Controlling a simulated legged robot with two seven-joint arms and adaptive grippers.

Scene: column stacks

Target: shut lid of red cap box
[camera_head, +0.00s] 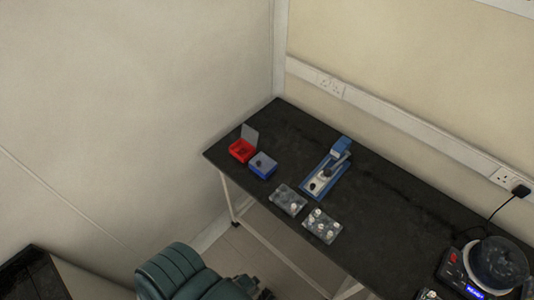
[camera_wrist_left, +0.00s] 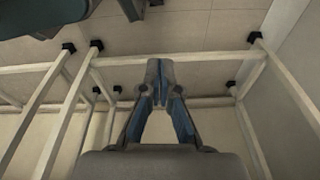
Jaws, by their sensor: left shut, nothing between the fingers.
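The red cap box (camera_head: 242,150) sits near the far left corner of the black table. Its clear grey lid (camera_head: 250,134) stands open, tilted up at the box's back right side. Something dark lies inside the box, too small to make out. My left gripper shows in the left wrist view (camera_wrist_left: 160,82), with its fingers together and nothing between them. It points at the floor and the table's legs, well away from the red box. My right gripper is not seen.
A blue box (camera_head: 263,165) stands just right of the red one. A blue-and-grey press (camera_head: 328,170) and two clear trays (camera_head: 289,200) (camera_head: 322,226) are further right. A device with a round bowl (camera_head: 497,262) is at far right. White table legs (camera_wrist_left: 265,105) stand around my left gripper's view.

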